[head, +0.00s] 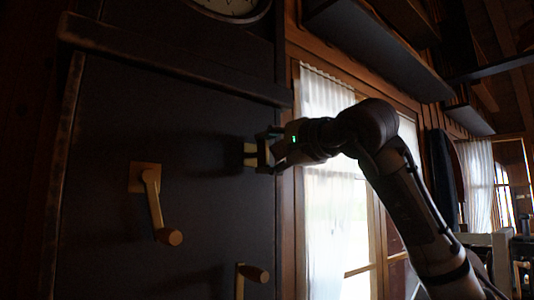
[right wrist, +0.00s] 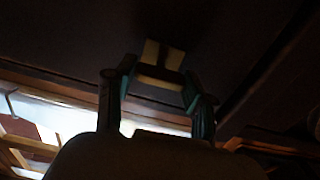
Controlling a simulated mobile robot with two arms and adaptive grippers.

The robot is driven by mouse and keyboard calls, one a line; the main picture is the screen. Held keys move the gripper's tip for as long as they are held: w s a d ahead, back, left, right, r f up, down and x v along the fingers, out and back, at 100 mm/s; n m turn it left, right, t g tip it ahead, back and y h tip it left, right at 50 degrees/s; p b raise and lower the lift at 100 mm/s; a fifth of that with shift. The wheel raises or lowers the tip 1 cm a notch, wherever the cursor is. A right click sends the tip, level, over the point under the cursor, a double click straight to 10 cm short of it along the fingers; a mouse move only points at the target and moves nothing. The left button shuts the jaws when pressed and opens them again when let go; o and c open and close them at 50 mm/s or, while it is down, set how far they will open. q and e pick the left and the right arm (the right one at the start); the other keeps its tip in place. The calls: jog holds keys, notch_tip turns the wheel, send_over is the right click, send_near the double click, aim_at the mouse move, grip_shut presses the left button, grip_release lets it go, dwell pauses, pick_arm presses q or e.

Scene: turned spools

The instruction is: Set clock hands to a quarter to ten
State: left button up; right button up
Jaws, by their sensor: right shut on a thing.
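The clock (head: 230,6) shows only its lower rim and face at the top edge of the head view; I cannot read its hands. Below it, a dark panel carries wooden cranks. One crank (head: 154,205) on the left has its arm pointing down, with a round knob at its lower end. Another crank (head: 240,284) is cut off by the bottom edge. My right gripper (head: 262,155) is shut on a wooden crank (head: 249,154) near the panel's right edge. In the right wrist view the fingers sit either side of this crank (right wrist: 160,73). My left gripper is out of view.
A ledge (head: 170,62) juts out above the panel. A curtained window (head: 335,200) lies right of the panel, behind my right arm. Dark shelves (head: 380,45) hang at the upper right. The panel's front is otherwise clear.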

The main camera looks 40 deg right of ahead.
jog(key=o, duration=1.2)
jog(key=shift+a+f, duration=0.1)
jog(key=shift+c, duration=0.2)
jog(key=shift+s, duration=0.15)
jog(key=shift+s, duration=0.1)
jog(key=s, duration=1.1)
jog(key=shift+s+d, duration=0.35)
jog(key=shift+d, duration=0.1)
